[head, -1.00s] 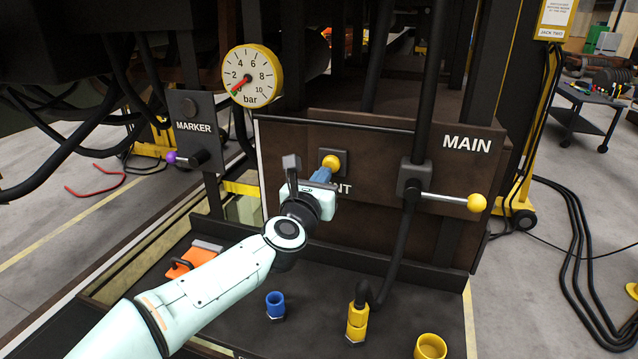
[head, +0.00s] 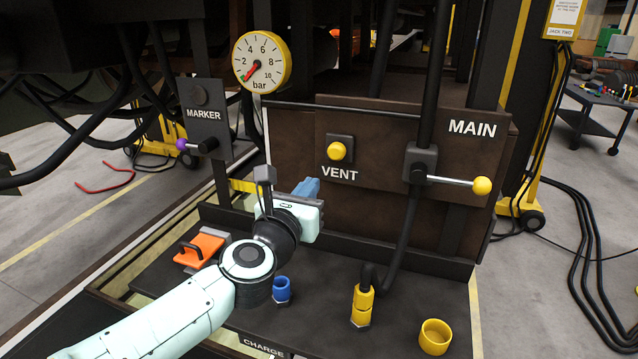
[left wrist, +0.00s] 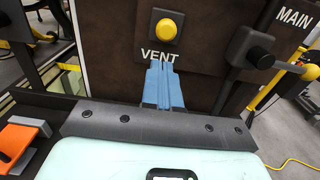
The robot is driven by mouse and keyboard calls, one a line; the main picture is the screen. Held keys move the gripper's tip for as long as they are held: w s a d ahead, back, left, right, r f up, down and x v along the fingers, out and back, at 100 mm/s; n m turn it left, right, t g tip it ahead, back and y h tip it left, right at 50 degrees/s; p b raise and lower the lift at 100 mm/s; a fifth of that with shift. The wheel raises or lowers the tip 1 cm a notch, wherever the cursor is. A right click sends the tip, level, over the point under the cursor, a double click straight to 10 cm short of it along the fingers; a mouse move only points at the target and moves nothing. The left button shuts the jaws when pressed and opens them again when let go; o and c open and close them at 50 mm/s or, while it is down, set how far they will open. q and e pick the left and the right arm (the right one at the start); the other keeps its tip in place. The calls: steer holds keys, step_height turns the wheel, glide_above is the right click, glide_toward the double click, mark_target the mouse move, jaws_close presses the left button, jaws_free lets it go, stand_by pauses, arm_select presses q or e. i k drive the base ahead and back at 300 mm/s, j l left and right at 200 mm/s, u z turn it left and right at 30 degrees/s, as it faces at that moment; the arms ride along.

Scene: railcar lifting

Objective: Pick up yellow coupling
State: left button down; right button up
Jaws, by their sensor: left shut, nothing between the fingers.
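The yellow coupling (head: 362,306) stands upright on the dark deck, with a black hose bending out of its top toward the MAIN valve. A separate open yellow ring or cup (head: 435,337) sits to its right. My left gripper (head: 308,187) is shut and empty, its blue fingers pointing at the dark panel below the VENT label. It is above and to the left of the yellow coupling. In the left wrist view the closed blue fingers (left wrist: 164,88) are below the yellow VENT knob (left wrist: 169,25), apart from it. The yellow coupling is not in the wrist view. My right gripper is not in view.
The VENT knob (head: 337,151) and the MAIN lever (head: 450,181) with a yellow ball are on the panel. A blue fitting (head: 282,290) and an orange handled block (head: 200,249) are on the deck. A pressure gauge (head: 262,62) hangs at upper left.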

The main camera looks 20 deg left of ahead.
mark_target(364, 292)
steer(key=k, duration=1)
